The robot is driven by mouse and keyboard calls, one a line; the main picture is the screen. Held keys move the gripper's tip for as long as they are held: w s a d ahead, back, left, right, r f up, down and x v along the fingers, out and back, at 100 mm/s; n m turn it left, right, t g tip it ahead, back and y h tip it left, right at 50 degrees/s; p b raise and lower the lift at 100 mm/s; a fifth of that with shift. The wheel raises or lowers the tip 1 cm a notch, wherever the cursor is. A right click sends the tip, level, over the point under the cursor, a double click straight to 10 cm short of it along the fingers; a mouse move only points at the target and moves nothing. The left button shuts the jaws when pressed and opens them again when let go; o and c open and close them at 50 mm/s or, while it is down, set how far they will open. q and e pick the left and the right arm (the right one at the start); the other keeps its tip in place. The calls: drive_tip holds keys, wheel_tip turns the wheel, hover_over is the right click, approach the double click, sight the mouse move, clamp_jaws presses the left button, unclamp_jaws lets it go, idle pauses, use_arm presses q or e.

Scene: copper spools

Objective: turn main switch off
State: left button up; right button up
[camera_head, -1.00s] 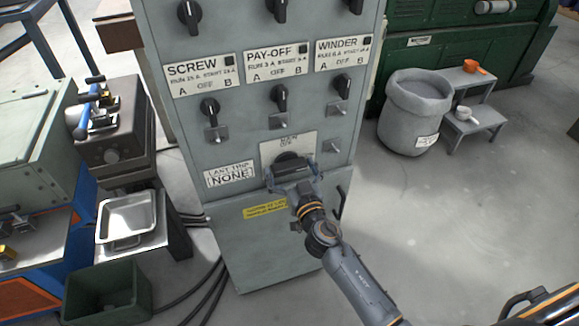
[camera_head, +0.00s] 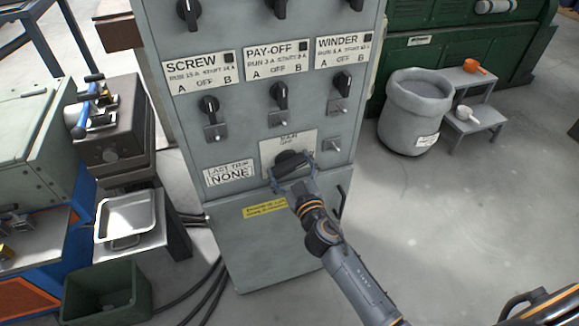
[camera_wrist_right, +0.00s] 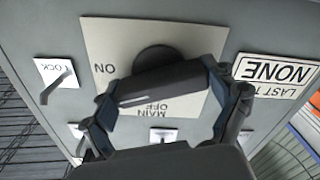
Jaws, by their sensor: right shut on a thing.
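The main switch (camera_head: 289,157) is a black rotary knob with a bar handle, low on the front of the grey cabinet (camera_head: 225,130). Its pale plate reads MAIN and OFF above the knob. In the right wrist view the switch (camera_wrist_right: 155,60) appears upside down, with ON at the left of the plate and OFF below. My right gripper (camera_head: 293,170) is shut on the bar handle, with a finger at each end of it. The handle lies slanted, and the gripper partly hides it. My left gripper is not in view.
Several black selector knobs for SCREW, PAY-OFF and WINDER (camera_head: 342,84) sit above. A small LOCK lever (camera_wrist_right: 57,85) is beside the plate, and a LAST TRIP NONE label (camera_head: 230,174) is left of it. A grey bin (camera_head: 412,120) stands right of the cabinet.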

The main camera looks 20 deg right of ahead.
drive_tip(key=n, duration=0.3)
drive_tip(key=shift+n, duration=0.4)
drive_tip(key=n, duration=0.3)
drive_tip(key=shift+n, duration=0.3)
drive_tip(key=n, duration=0.6)
drive_tip(key=shift+n, duration=0.3)
drive_tip(key=o, duration=1)
drive_tip(key=shift+c, duration=0.2)
drive_tip(key=s, duration=1.2)
drive_tip(key=shift+d, duration=0.2)
